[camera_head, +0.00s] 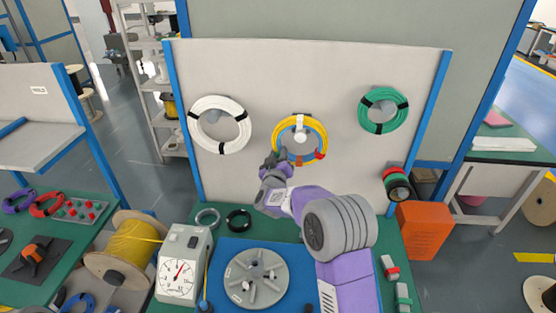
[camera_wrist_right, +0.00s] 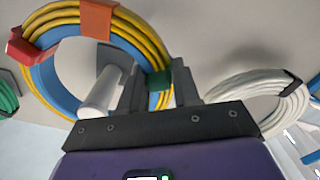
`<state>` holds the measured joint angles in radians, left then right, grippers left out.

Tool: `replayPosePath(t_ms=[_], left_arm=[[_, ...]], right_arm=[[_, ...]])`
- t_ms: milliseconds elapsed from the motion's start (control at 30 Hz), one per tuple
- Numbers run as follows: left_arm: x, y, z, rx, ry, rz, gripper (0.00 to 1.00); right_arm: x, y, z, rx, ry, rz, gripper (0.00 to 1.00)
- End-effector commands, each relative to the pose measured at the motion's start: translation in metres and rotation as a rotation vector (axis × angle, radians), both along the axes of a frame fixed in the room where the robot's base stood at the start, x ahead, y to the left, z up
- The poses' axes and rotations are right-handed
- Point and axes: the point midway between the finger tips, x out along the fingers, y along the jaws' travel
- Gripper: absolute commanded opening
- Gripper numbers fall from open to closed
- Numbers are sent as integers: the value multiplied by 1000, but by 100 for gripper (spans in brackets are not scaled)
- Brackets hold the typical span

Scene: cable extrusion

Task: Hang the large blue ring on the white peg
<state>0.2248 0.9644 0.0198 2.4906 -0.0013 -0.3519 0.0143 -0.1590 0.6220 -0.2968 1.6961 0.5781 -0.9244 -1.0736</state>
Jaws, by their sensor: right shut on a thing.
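A coiled ring (camera_head: 323,137), yellow outside and blue inside, is upright against the pale board, with orange, red and green bands. It also shows in the right wrist view (camera_wrist_right: 47,77). The white peg (camera_head: 300,136) shows within the ring's opening; in the right wrist view the peg (camera_wrist_right: 100,94) sticks out from a grey base. I cannot tell whether the ring rests on it. My right gripper (camera_head: 283,159) is shut on the ring's lower left edge; in the right wrist view its fingers (camera_wrist_right: 160,90) are at the green band. My left gripper is not in view.
A white ring (camera_head: 193,118) hangs to the left on the board (camera_head: 250,65), a green ring (camera_head: 365,112) to the right. Below stand a scale (camera_head: 180,265), a grey reel (camera_head: 255,278) on a blue mat, and a yellow cable spool (camera_head: 130,245). An orange bin (camera_head: 424,230) stands right.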

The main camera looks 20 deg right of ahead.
Motion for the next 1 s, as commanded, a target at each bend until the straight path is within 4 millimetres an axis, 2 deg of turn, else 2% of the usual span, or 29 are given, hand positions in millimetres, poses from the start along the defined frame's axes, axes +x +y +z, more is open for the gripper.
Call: replayPosePath(t_ms=[333, 533, 933, 967, 1000], left_arm=[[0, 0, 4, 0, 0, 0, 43], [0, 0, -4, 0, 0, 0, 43], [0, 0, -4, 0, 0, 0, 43], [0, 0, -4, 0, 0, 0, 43], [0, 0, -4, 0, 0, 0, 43]], right_arm=[[22, -14, 2, -3, -3, -1, 0], [22, -14, -9, -3, -3, 0, 0], [22, -14, -10, -3, -3, 0, 0], [22, -14, -10, -3, -3, 0, 35], [22, -14, -10, -3, -3, -1, 41]])
